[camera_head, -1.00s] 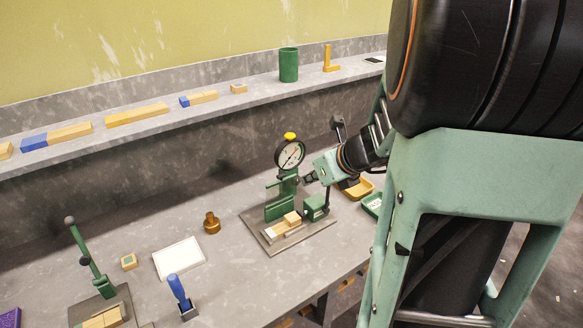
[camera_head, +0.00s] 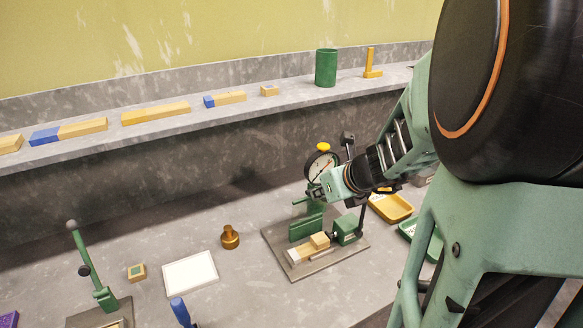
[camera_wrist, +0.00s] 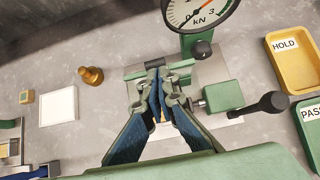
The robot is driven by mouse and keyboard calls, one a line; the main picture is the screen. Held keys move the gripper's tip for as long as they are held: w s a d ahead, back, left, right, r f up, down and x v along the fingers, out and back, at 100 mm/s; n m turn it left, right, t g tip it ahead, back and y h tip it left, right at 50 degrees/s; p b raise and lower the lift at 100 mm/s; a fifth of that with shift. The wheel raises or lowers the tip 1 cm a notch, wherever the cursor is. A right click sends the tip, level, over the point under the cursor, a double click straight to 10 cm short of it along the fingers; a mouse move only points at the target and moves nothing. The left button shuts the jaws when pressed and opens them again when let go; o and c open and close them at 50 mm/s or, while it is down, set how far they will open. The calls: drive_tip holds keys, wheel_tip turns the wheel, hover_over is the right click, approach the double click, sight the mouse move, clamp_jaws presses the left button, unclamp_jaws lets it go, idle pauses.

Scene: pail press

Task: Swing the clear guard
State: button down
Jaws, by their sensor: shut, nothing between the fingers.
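The press with a round kN dial (camera_head: 319,166) stands on a grey base plate (camera_head: 318,268); the dial also shows at the top of the wrist view (camera_wrist: 203,10). A green upright plate (camera_head: 305,227), a green block (camera_head: 347,229) and a pale wooden piece (camera_head: 320,241) sit on the base. I cannot make out a clear guard panel for certain in either view. My gripper (camera_wrist: 154,76) is shut and empty, its fingers over the press front, hiding part of it. In the head view my gripper (camera_head: 326,186) overlaps the dial's lower edge; contact cannot be told.
A yellow HOLD tray (camera_wrist: 293,57) and a green PASS tray (camera_wrist: 309,118) lie right of the press. A black-knobbed lever (camera_wrist: 272,104) sticks out beside the green block. A brass weight (camera_head: 230,238) and white card (camera_head: 190,272) lie left. Free bench lies between.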

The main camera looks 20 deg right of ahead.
idle(0.3)
drive_tip(key=shift+w+a+r, duration=0.1)
drive_tip(key=shift+w+a, duration=0.1)
drive_tip(key=shift+w, duration=0.65)
